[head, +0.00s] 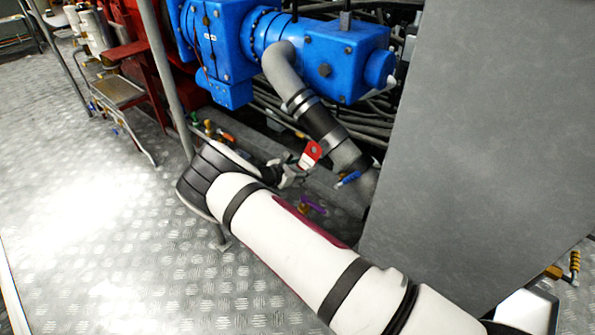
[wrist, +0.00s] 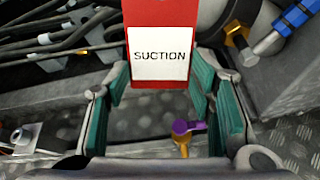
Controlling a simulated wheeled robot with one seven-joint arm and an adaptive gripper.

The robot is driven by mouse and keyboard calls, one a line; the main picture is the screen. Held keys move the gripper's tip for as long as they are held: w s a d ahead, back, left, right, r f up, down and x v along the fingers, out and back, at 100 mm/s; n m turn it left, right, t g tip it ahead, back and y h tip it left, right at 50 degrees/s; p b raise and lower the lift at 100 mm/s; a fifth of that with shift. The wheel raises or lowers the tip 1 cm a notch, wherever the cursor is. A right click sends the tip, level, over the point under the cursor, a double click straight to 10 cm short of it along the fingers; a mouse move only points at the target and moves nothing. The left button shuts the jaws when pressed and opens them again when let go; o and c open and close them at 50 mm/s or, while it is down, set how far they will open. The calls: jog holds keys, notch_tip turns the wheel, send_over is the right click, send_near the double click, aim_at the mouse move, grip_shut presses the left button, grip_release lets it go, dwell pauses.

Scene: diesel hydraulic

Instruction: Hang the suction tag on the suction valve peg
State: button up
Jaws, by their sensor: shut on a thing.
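The suction tag is a red plate with a white label reading SUCTION (wrist: 160,53), upright and facing the wrist camera. In the head view, the red and white tag (head: 311,153) is at the tip of my gripper (head: 295,168), in front of a grey pipe. My gripper's teal-padded fingers (wrist: 157,82) are on either side of the tag's lower end and shut on it. A blue-handled valve (wrist: 297,20) with a brass part is at upper right, apart from the tag; its blue handle also shows in the head view (head: 348,178). I cannot make out a peg or tell which valve is suction.
A purple-handled brass valve (wrist: 187,128) is low, beyond the fingers. Black hoses (wrist: 60,40) run at left. A blue pump (head: 290,50) and its grey pipe (head: 322,125) stand behind; a large grey panel (head: 490,130) blocks the right. Open tread-plate floor (head: 90,220) lies left.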

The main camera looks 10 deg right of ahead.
aim_at(305, 165)
jog(key=shift+w+d+f+b, duration=0.15)
jog(key=shift+w+d+b, duration=0.2)
jog(key=shift+w+d, duration=0.7)
jog(key=shift+w+d+f+b, duration=0.4)
jog(key=shift+d+f+b, duration=0.15)
jog(key=shift+b, duration=0.25)
jog(key=o, duration=1)
jog(key=shift+o, duration=0.2)
